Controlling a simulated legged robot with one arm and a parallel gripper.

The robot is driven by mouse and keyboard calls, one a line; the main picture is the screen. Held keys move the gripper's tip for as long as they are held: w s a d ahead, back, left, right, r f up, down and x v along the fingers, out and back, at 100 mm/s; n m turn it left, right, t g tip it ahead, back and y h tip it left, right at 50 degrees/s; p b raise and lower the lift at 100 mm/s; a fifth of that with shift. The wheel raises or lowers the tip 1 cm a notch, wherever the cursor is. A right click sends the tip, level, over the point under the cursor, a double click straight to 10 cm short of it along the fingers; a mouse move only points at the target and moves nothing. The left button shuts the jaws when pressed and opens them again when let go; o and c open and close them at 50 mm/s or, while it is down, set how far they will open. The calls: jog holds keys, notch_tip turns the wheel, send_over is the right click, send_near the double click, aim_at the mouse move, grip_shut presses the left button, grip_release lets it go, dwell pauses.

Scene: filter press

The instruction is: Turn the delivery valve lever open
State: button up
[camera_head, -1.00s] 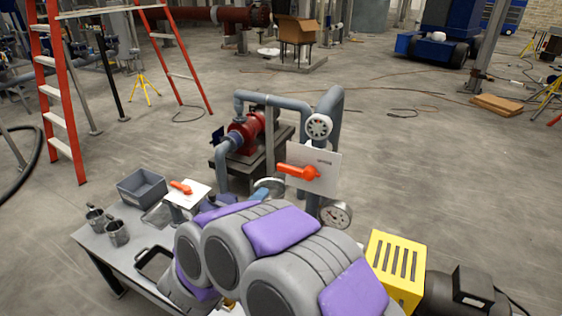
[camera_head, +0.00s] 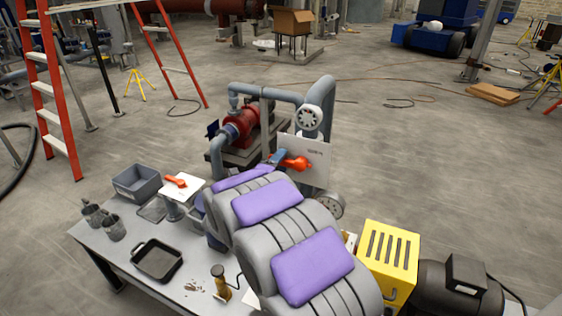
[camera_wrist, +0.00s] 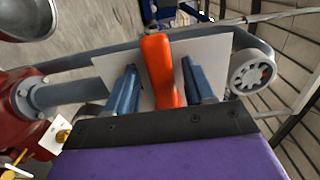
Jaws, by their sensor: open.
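An orange lever (camera_head: 298,163) stands in front of a white plate (camera_head: 318,150) on the grey pipework. The small print on the plate is unreadable. My gripper (camera_head: 278,157) is at the left, handle end of this lever. In the wrist view, the orange lever (camera_wrist: 158,72) lies between the two blue fingers of my gripper (camera_wrist: 160,78). Gaps show on both sides, so the fingers are open around it and not clamped. The lever's pivot is hidden in the wrist view.
A second orange lever (camera_head: 176,181) sits on a white plate over the table (camera_head: 140,225). A white handwheel (camera_head: 310,118) is just above the first plate. A gauge (camera_head: 330,206) is below it. A yellow slotted box (camera_head: 388,258) stands at front right. Open floor lies right.

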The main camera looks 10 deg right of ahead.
jog(key=shift+w+d, duration=0.35)
jog(key=shift+w, duration=0.25)
jog(key=shift+w+a, duration=0.15)
jog(key=shift+a, duration=0.4)
jog(key=shift+d, duration=0.5)
jog(key=c, duration=0.6)
jog(key=shift+f, duration=0.1)
grip_shut()
jog(key=shift+a, duration=0.1)
